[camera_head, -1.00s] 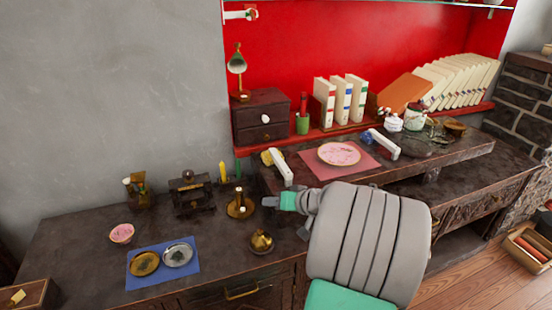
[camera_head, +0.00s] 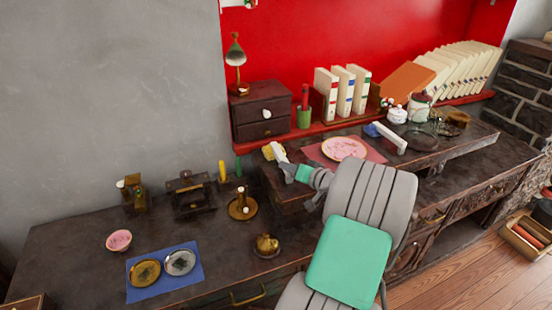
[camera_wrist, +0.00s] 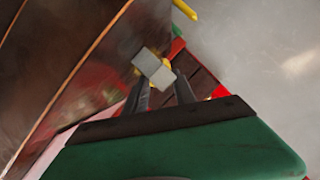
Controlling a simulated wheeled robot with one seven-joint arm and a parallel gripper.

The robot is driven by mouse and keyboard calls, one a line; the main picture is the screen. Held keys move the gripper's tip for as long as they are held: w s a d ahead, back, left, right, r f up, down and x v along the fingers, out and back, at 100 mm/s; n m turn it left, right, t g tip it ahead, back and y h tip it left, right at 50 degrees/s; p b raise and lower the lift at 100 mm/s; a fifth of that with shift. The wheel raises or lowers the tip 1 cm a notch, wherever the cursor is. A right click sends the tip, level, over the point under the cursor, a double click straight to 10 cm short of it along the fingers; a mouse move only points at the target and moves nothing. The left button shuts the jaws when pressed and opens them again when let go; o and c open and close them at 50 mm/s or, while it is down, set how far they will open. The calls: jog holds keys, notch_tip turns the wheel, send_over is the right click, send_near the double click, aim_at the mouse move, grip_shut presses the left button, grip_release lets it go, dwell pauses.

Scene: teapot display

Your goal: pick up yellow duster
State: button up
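The yellow duster (camera_head: 270,152) has a yellow head and a pale handle. It lies on the raised dark shelf of the desk, left of the pink mat. My gripper (camera_head: 287,168) is at the near end of its handle and hides part of it. In the wrist view the pale handle end (camera_wrist: 147,62) shows at the fingertips, with a bit of yellow behind it. The two dark fingers of my gripper (camera_wrist: 163,80) stand apart there. I cannot tell whether they touch the handle.
A pink plate (camera_head: 344,148) on a pink mat lies right of the duster. A blue-headed duster (camera_head: 390,137) lies beyond it. A dark drawer box (camera_head: 262,115) stands behind. A brass candle holder (camera_head: 242,206) and brass pot (camera_head: 266,245) stand on the lower desk.

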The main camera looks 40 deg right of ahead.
jog(key=shift+x, duration=0.9)
jog(key=shift+a, duration=0.1)
grip_shut()
